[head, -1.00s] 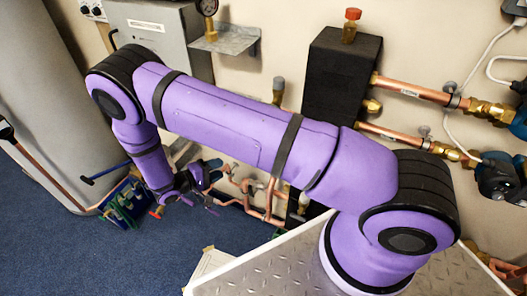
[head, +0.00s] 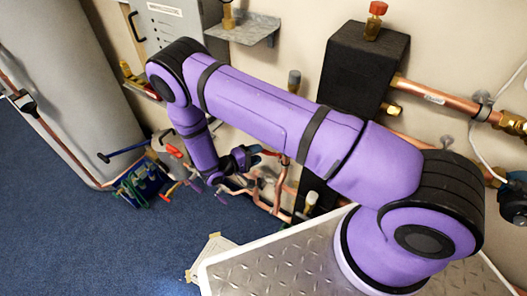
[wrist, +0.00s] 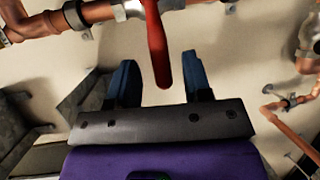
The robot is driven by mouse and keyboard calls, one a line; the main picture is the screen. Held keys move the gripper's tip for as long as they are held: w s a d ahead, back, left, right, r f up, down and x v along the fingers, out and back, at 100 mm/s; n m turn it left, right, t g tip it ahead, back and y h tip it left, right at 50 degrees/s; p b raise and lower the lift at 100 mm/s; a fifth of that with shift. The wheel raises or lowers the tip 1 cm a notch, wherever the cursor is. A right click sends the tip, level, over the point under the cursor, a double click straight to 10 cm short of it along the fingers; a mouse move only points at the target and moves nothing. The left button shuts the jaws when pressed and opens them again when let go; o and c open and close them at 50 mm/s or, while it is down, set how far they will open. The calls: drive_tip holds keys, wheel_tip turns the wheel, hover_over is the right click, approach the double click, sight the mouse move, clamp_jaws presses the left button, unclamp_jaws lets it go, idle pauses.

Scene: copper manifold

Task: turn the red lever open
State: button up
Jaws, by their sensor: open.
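The red lever (wrist: 157,45) hangs from the copper pipe (wrist: 62,22) at the top of the wrist view. Its lower end reaches down into the gap between my fingers. My gripper (wrist: 160,78) is open, with one blue-grey finger on each side of the lever. Bare wall shows between the lever and each finger, so I see no contact. In the head view my arm extends to the left and bends down towards the low copper pipes (head: 262,195). The fingertips and the lever are hard to make out there.
A toolbox (head: 142,186) with coloured tools stands on the blue floor, left of my wrist. A black block (head: 362,75) and thick copper pipes (head: 440,93) are on the wall behind my arm. A grey tank (head: 70,110) stands at the left. Blue carpet (head: 110,250) is clear in front.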

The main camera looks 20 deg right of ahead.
sight(267, 153)
drive_tip(key=shift+x, duration=1.65)
clamp_jaws()
